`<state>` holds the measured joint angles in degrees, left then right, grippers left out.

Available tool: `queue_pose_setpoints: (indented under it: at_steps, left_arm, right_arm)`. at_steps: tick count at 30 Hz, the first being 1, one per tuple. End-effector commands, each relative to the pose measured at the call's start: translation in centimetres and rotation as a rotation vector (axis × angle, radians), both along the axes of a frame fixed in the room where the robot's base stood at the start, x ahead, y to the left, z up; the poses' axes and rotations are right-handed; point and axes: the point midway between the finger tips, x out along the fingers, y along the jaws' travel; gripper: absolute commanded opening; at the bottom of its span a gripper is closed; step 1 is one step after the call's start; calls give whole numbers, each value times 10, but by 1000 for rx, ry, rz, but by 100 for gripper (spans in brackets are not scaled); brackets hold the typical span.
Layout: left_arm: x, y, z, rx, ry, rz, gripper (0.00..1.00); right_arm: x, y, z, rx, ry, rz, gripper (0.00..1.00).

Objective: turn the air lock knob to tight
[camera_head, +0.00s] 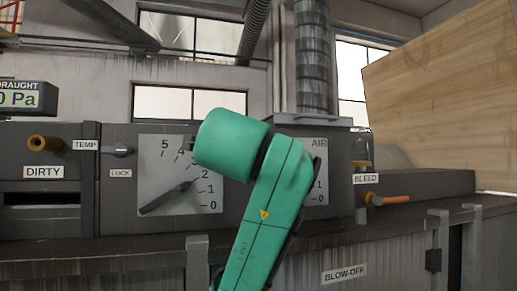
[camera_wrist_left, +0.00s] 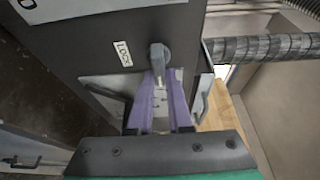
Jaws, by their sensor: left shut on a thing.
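The air lock knob (camera_wrist_left: 157,54) is a small grey lever on a dark panel, beside a white LOCK label (camera_wrist_left: 122,50) in the left wrist view. My left gripper (camera_wrist_left: 161,78) has two purple fingers shut on the knob's lever. In the head view my green left arm covers this knob and the gripper. A white AIR dial plate (camera_head: 318,185) shows partly to the right of the arm. No TIGHT marking is readable.
A TEMP dial (camera_head: 158,190) with its own LOCK knob (camera_head: 118,150) sits left of the arm. A ribbed pipe (camera_head: 313,60) rises above.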

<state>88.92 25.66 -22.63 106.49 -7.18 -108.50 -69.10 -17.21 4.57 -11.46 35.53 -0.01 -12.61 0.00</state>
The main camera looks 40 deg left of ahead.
Motion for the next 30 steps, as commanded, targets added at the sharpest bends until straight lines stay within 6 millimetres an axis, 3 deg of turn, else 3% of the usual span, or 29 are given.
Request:
queue_pose_setpoints:
  at_steps: [14,15,17,26,30]
  left_arm:
    - [-2,1,5,12,0,2,0]
    - [-2,1,4,12,0,2,29]
    - [-2,1,4,11,1,1,48]
    - [-1,0,2,10,5,0,48]
    - [-10,-5,0,9,2,-1,48]
  right_arm:
    - [0,0,1,0,0,-1,50]
    - [0,0,1,0,0,-1,50]
    - [0,0,1,0,0,-1,50]
    - [0,0,0,0,0,0,50]
    - [0,0,-7,0,-1,0,50]
